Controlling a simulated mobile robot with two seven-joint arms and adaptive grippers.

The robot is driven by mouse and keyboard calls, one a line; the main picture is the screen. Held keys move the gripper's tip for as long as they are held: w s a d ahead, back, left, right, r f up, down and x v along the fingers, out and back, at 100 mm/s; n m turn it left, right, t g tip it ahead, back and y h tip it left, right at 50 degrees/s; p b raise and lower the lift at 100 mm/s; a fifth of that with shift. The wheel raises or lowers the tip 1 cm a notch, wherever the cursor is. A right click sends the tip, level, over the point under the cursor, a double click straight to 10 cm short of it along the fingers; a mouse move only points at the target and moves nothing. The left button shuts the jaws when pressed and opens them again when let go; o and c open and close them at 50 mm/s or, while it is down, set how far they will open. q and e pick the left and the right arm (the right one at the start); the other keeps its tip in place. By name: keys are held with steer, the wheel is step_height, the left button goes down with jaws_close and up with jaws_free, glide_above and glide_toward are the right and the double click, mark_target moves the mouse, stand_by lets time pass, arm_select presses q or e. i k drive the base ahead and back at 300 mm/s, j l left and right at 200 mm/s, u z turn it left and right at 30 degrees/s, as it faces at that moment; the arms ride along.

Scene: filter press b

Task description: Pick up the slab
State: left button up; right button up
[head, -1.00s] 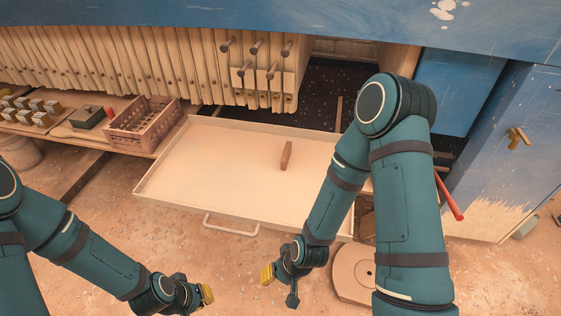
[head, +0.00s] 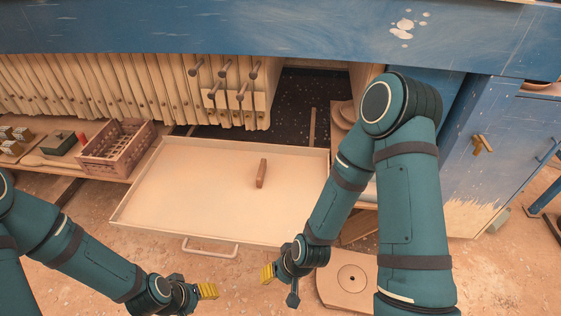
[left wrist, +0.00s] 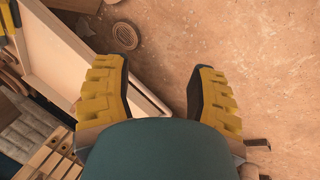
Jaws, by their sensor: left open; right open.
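The slab (head: 261,173) is a small brown bar in the head view. It stands out on the pale tray (head: 190,205), right of the tray's middle. My left gripper (head: 208,291) is in front of the tray, below its handle, apart from the slab. In the left wrist view its two yellow fingers (left wrist: 160,95) are spread with nothing between them. My right gripper (head: 268,272) is to the right of the left one, also in front of the tray and empty. The slab does not show clearly in the left wrist view.
The tray has a low rim and a front handle (head: 210,248). A brown crate (head: 117,150) and a green box (head: 62,143) sit on a shelf at left. Filter plates (head: 130,90) hang behind. A round-marked block (head: 348,280) lies on the floor near my right arm. A blue cabinet stands at right.

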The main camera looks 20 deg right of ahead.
mark_target(262, 167)
steer(key=i+l+z, duration=0.3)
steer(key=z, duration=0.15)
steer(key=i+l+z, duration=0.15)
steer(key=i+z, duration=0.35)
